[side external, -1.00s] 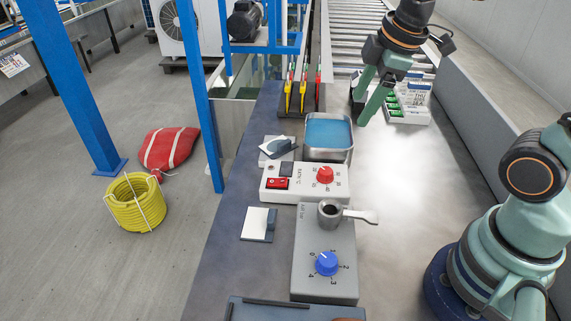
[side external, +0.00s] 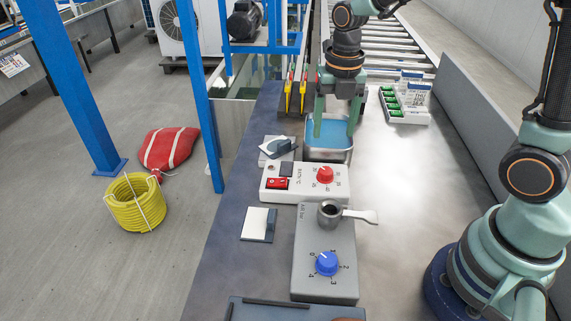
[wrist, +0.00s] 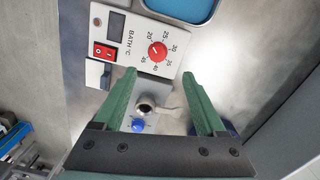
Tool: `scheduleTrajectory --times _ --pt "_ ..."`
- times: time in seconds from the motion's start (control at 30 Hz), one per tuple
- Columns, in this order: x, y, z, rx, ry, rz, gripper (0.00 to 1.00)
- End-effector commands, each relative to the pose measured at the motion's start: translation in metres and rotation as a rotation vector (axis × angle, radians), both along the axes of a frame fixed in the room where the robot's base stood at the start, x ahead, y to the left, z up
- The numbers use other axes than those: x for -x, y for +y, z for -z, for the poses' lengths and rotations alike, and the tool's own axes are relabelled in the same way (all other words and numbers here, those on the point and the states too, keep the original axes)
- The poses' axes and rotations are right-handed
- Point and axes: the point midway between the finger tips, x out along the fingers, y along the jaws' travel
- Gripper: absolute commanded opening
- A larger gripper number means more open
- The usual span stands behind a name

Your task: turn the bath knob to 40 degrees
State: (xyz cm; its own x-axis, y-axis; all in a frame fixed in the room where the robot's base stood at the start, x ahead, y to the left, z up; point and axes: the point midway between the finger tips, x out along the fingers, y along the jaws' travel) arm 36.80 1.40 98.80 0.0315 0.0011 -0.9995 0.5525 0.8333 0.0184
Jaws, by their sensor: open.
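The red bath knob (side external: 325,174) sits on the white "BATH °C" box (side external: 272,196), with numbers printed around it. It also shows in the wrist view as a red knob (wrist: 157,51), ringed by marks from about 20 to 45. I cannot read its pointer setting surely. My gripper (side external: 335,132) is open and empty, pointing down over the water bath (side external: 309,157) behind the box. In the wrist view the knob lies beyond the fingertips (wrist: 159,75), between their lines and apart from them.
A grey box with a blue knob (side external: 327,263) and a small pot with a handle (side external: 330,212) stand in front. A red switch (side external: 278,183) is on the bath box. A white rack with green items (side external: 404,112) stands at the back right.

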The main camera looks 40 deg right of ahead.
Motion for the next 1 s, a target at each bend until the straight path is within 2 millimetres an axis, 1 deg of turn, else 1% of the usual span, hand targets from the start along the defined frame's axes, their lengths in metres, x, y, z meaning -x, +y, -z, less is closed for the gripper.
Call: scheduleTrajectory --times 0.17,0.4,0.5,0.7,1.0 --pt "0.001 0.001 0.029 0.001 0.006 0.002 0.73" --pt "0.0 0.003 0.076 0.0 0.006 0.004 0.73" --pt "0.0 0.004 0.091 0.0 0.006 0.004 0.73" --pt "-0.002 0.005 0.109 0.0 0.002 0.004 0.73" --pt "-0.003 0.005 0.113 0.0 -0.001 0.005 0.73"
